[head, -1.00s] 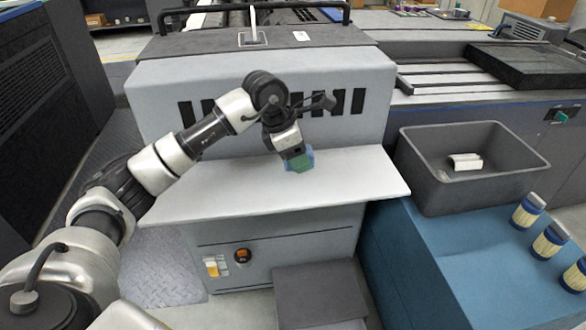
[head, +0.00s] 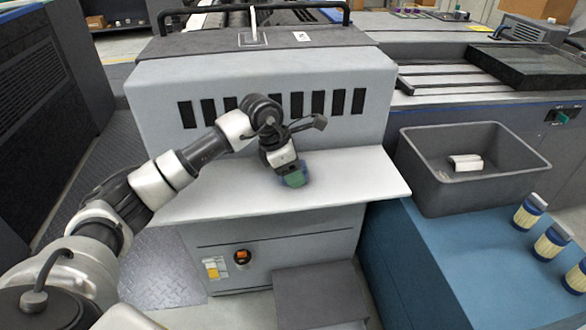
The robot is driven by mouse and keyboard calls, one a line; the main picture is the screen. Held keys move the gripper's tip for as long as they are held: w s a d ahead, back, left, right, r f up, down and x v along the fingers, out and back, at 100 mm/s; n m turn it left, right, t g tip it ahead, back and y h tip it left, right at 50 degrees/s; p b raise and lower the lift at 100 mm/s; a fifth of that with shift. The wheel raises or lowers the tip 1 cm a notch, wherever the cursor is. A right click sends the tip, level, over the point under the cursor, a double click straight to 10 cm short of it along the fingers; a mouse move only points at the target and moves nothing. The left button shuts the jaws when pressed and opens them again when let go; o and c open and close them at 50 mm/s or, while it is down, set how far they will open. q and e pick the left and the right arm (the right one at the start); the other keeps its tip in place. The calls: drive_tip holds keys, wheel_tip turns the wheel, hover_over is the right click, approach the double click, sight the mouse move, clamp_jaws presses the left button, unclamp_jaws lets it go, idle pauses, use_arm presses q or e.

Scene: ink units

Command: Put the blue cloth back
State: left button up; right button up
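A small blue and green cloth (head: 293,177) shows at the tip of my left gripper (head: 288,170), over the light grey shelf of the machine. The cloth is bunched at the fingers, low at the shelf surface; I cannot tell whether it touches. The fingers are mostly hidden by the gripper body and the cloth, and they appear closed on it. My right gripper is not in view.
The light grey shelf (head: 350,190) is otherwise clear. A dark grey bin (head: 480,190) with a white roll (head: 465,162) inside stands on a blue surface (head: 420,260) at the right. Slots line the machine face above the shelf.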

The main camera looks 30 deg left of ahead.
use_arm(q)
drive_tip(key=o, duration=0.3)
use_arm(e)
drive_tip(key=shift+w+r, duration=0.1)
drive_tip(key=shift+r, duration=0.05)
use_arm(q)
drive_tip(key=shift+o, duration=0.2)
drive_tip(key=shift+r, duration=0.2)
drive_tip(key=p+v, duration=0.1)
drive_tip(key=v, duration=1.1)
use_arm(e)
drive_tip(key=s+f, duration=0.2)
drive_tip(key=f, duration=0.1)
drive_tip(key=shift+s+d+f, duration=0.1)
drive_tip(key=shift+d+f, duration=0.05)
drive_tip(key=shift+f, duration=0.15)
use_arm(q)
drive_tip(key=shift+f, duration=0.1)
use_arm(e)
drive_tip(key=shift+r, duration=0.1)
